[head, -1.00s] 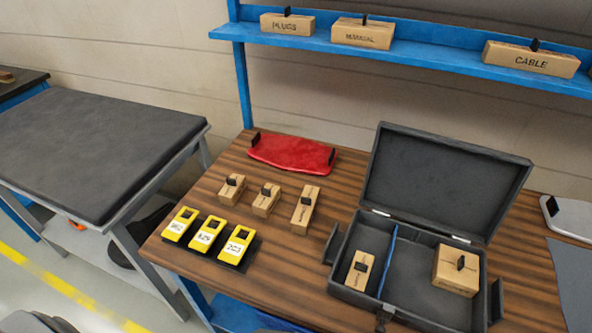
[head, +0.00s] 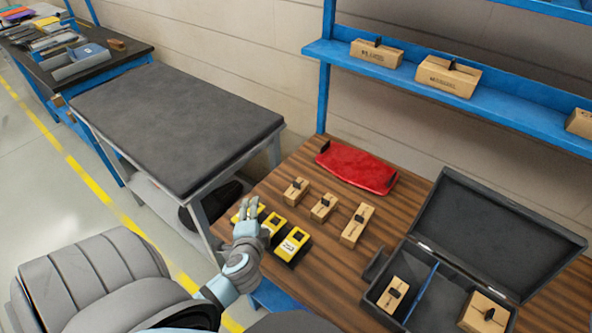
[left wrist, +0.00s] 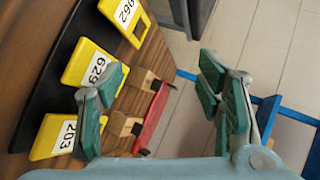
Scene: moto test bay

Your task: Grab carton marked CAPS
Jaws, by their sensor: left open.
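Three small tan cartons stand on the wooden table: a left one (head: 296,191), a middle one (head: 323,207) and a longer right one (head: 357,226). Their print is too small to read, so I cannot tell which is marked CAPS. Two more cartons, a small one (head: 393,297) and a larger one (head: 484,313), sit in the open dark case (head: 428,254). My left gripper (head: 247,203) is open and empty by the yellow devices, left of the cartons. In the left wrist view its green-padded fingers (left wrist: 160,100) are spread, with small cartons (left wrist: 122,125) visible beyond them. My right gripper is not in view.
Yellow numbered devices (head: 292,244) lie on a black holder at the table's left end. A red tray (head: 357,167) lies behind the cartons. A blue shelf (head: 404,83) bears more cartons. A grey-topped bench (head: 180,120) stands left, its top clear.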

